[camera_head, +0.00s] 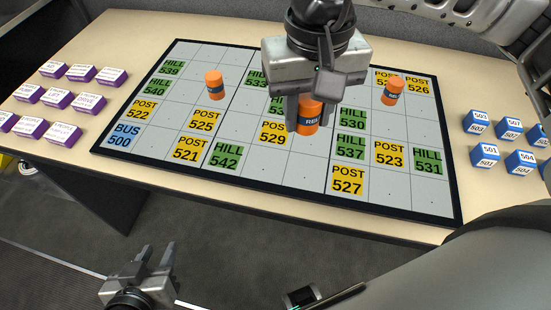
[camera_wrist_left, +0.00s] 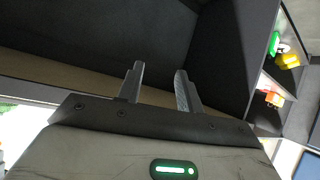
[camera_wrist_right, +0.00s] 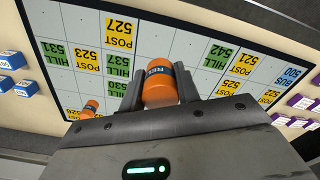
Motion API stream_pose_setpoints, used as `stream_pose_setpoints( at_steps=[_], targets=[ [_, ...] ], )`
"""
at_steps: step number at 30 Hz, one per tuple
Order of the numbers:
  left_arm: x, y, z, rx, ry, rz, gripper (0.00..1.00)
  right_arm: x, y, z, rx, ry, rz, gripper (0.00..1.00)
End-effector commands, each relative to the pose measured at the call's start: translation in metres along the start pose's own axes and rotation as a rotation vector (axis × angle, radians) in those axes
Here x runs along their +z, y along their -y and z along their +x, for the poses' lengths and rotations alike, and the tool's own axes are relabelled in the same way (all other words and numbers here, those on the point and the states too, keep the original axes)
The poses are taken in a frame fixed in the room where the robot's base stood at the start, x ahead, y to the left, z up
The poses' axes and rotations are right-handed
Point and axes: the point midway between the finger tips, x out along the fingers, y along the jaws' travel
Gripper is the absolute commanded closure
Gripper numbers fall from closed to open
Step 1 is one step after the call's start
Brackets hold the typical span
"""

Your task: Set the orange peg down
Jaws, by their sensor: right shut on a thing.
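My right gripper (camera_head: 306,118) is shut on an orange peg (camera_head: 309,110) with a dark lettered band, above the middle of the gridded board (camera_head: 395,199). The held peg also shows upright between the fingers in the right wrist view (camera_wrist_right: 159,85). I cannot tell whether its base touches the board. Two other orange pegs stand on the board, one at the left (camera_head: 214,86) and one at the right (camera_head: 392,92). My left gripper (camera_head: 154,254) is open and empty, low in front of the table; its spread fingers show in the left wrist view (camera_wrist_left: 159,88).
The board carries yellow POST, green HILL and blue BUS labels with bare grey cells between. Purple-and-white blocks (camera_head: 82,73) stand left of the board and blue-and-white blocks (camera_head: 484,154) right of it. My right arm covers part of the board's back.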

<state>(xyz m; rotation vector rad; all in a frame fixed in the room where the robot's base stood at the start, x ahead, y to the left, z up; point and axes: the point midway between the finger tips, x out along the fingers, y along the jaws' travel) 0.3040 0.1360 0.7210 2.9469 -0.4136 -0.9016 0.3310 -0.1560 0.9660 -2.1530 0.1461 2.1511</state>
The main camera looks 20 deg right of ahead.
Motion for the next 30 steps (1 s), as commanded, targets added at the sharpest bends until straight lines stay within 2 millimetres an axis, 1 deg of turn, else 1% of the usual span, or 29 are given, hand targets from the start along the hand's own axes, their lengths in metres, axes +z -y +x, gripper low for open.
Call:
stream_pose_setpoints(
  at_steps=[1, 4, 6, 7, 9, 11, 13, 21, 24, 27, 30],
  targets=[
    [0.01, -0.001, 0.006, 0.006, -0.012, -0.01, 0.64, 0.018, -0.001, 0.003, -0.001, -0.01, 0.018, 0.91],
    [0.013, -0.001, 0.009, 0.013, -0.03, -0.02, 0.64, 0.052, -0.01, -0.004, 0.0, -0.009, 0.076, 0.91],
    [0.013, -0.001, 0.01, 0.016, -0.04, -0.025, 0.64, 0.068, -0.017, -0.006, 0.001, -0.007, 0.111, 0.91],
    [0.012, -0.002, 0.01, 0.017, -0.043, -0.027, 0.64, 0.073, -0.02, -0.007, 0.001, -0.005, 0.122, 0.91],
    [0.01, -0.002, 0.01, 0.019, -0.046, -0.03, 0.64, 0.076, -0.021, -0.008, 0.001, 0.001, 0.139, 0.91],
    [0.008, -0.002, 0.008, 0.019, -0.046, -0.032, 0.64, 0.072, -0.017, -0.006, 0.001, 0.004, 0.145, 0.91],
    [0.006, -0.002, 0.007, 0.019, -0.044, -0.033, 0.64, 0.06, -0.009, -0.001, 0.003, 0.006, 0.147, 0.91],
    [0.004, -0.002, 0.005, 0.018, -0.041, -0.034, 0.64, 0.004, 0.029, 0.03, 0.003, 0.006, 0.147, 0.91],
    [0.005, -0.002, 0.006, 0.018, -0.041, -0.035, 0.64, -0.008, 0.037, 0.053, 0.004, 0.006, 0.147, 0.91],
    [0.005, -0.002, 0.006, 0.018, -0.04, -0.035, 0.64, -0.018, 0.044, 0.067, 0.002, 0.005, 0.145, 0.91],
    [0.005, -0.002, 0.006, 0.018, -0.039, -0.035, 0.64, -0.024, 0.049, 0.075, 0.001, 0.004, 0.145, 0.91]
  ],
)
